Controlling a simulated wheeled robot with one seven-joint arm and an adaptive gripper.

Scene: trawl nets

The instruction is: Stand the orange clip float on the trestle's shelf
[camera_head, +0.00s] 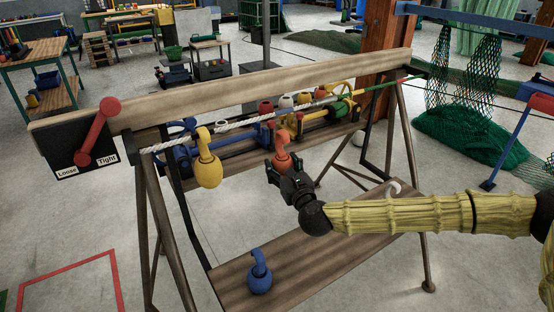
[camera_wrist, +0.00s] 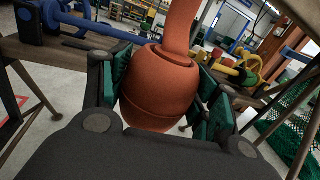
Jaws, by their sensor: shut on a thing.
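The orange clip float (camera_head: 283,157) is upright, hook up, in front of the trestle's upper rail and just under the rope. My gripper (camera_head: 286,170) is shut on its body; the wrist view shows the orange float (camera_wrist: 160,85) between both green-padded fingers. The hook's tip is cut off in the wrist view. The hook appears clear of the rope (camera_head: 225,127), but I cannot be sure. The trestle's shelf (camera_head: 330,262) is the low plank, well below the gripper. A blue clip float (camera_head: 260,278) stands near its front left end.
A yellow clip float (camera_head: 208,165) hangs on the rope to the left. A red lever (camera_head: 97,132) sits on the Loose/Tight plate. Several coloured fittings crowd the ledge behind my gripper. A white hook (camera_head: 393,188) shows above the shelf's right end. The shelf's middle is bare.

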